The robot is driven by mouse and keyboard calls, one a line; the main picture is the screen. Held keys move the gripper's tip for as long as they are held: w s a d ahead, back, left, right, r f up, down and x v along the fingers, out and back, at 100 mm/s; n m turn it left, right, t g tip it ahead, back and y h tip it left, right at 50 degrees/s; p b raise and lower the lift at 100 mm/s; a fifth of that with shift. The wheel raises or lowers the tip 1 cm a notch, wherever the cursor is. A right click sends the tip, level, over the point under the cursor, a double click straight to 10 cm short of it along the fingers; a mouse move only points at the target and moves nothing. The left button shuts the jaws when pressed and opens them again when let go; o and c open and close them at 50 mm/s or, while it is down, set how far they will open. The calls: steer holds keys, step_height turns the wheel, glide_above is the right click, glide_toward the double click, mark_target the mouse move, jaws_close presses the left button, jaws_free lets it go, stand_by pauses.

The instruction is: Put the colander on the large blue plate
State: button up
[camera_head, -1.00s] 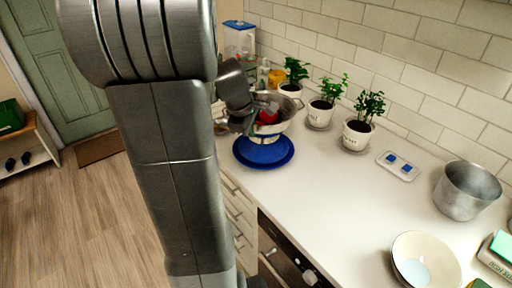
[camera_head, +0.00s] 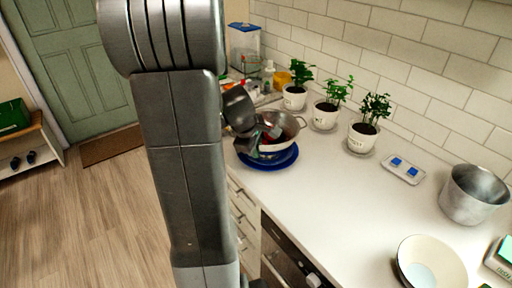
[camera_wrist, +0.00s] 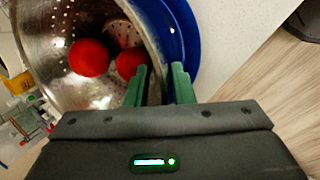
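The metal colander (camera_head: 287,123) sits low over the large blue plate (camera_head: 284,163) at the far end of the counter. It looks to rest on the plate, but its base is hidden. My gripper (camera_head: 262,138) is at the colander's near side. Its green fingers (camera_wrist: 159,78) stand on either side of the colander's wall, with a gap between them wider than the thin rim.
Several potted plants (camera_head: 363,136) line the wall behind the colander. A metal pot (camera_head: 470,197), a cream bowl (camera_head: 430,262) and a small tray with blue pieces (camera_head: 403,169) stand at right. Bottles and a blue-lidded container (camera_head: 243,42) stand behind. The middle counter is clear.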

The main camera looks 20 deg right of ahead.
steer(key=shift+r, duration=0.15)
steer(key=shift+r, duration=0.2)
steer(key=v, duration=1.1)
steer(key=shift+s+a+r+p, duration=0.2)
steer(key=shift+r+p, duration=0.05)
steer(key=shift+p, duration=0.15)
steer(key=shift+f, duration=0.1)
steer(key=b+x, duration=0.1)
steer(key=x, duration=1.1)
steer(key=shift+w+d+f, duration=0.1)
steer(key=shift+f, duration=0.2)
steer(key=shift+r+p, duration=0.35)
steer(key=shift+r, duration=1.4)
